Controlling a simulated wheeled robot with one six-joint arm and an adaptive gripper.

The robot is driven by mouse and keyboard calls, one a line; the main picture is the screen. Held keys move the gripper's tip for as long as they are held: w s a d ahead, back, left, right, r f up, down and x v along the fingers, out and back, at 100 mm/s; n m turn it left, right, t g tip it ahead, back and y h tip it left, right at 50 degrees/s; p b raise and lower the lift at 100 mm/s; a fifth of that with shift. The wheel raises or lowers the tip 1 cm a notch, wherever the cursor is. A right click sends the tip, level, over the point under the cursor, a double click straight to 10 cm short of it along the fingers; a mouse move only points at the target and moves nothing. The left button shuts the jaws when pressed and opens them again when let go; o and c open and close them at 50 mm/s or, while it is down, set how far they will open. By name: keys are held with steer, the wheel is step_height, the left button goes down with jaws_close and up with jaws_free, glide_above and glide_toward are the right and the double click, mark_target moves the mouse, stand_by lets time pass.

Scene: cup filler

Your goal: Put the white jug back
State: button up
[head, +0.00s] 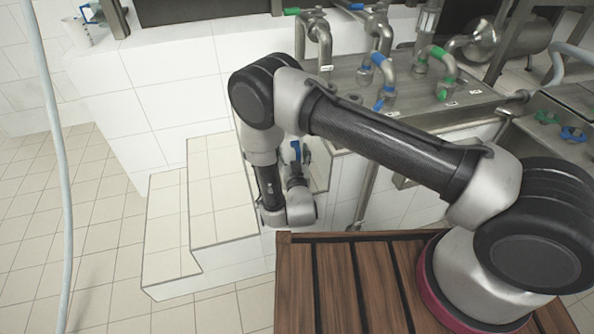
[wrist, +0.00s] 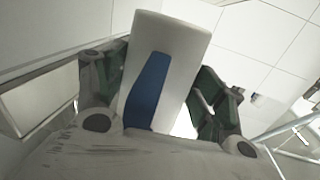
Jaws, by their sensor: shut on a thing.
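The white jug (wrist: 182,45) shows only in part in the wrist view, as a pale tall shape with a blue strip along its near side. My gripper (wrist: 155,95) is shut on it, with one dark green finger on each side. In the head view my gripper (head: 296,170) is mostly hidden by my own wrist, low beside the white tiled steps. A small blue part shows just above it there; the rest of the held jug cannot be made out.
A whitish jug-like container (head: 75,32) stands on the tiled ledge (head: 165,62) at upper left. Pipes with blue and green valves (head: 380,70) stand on the metal counter at right. White tiled steps (head: 200,205) are left of my gripper. A pale hose (head: 55,120) hangs at left.

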step_height(320, 180, down, 9)
steer(key=shift+f, duration=0.1)
stand_by(0.3)
steer(key=o, duration=1.2)
steer(key=shift+f, duration=0.1)
steer(key=shift+c, duration=0.2)
steer(key=s, duration=0.7)
steer(key=shift+s+d, duration=0.25)
steer(key=shift+d, duration=0.2)
